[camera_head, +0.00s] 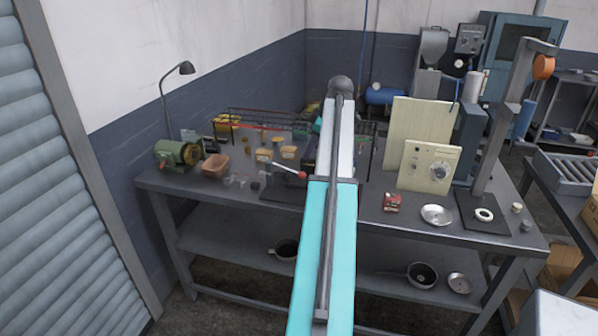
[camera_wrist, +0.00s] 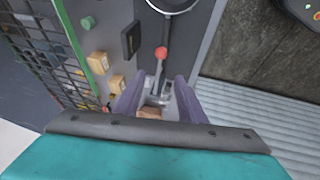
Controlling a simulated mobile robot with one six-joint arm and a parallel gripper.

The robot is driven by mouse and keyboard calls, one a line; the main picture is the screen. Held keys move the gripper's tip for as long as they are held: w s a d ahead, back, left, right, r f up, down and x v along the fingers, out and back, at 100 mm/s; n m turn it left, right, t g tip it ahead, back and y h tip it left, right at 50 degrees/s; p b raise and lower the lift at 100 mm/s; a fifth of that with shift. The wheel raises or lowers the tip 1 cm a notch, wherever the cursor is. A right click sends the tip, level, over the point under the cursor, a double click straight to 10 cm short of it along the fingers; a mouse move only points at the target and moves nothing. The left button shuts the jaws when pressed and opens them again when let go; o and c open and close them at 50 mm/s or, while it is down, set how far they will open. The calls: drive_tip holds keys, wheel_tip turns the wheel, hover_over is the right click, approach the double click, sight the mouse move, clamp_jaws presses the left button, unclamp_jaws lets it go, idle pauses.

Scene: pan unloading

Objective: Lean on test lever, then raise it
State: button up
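The test lever shows in the head view as a pale rod with a red ball knob (camera_head: 302,175), slanting over the bench left of my arm. In the wrist view the red knob (camera_wrist: 161,53) stands beyond my fingertips, and its grey rod runs down toward the gap between them. My gripper (camera_wrist: 159,82) has its two purplish fingers apart, with nothing clearly held between them. The lever's lower end and mount lie between the fingers in the picture; I cannot tell if either finger touches them. My arm hides the gripper in the head view.
The grey bench (camera_head: 400,222) carries a green motor (camera_head: 177,153), a brown bin (camera_head: 215,165) and several small yellow blocks on the left. A cream dial box (camera_head: 429,166), a red item (camera_head: 391,202), a metal dish (camera_head: 436,214) and a tall stand (camera_head: 497,125) are right.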

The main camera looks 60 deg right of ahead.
sight(298, 173)
drive_tip(key=shift+p+x, duration=2.05)
drive_tip(key=shift+x, duration=4.8)
clamp_jaws()
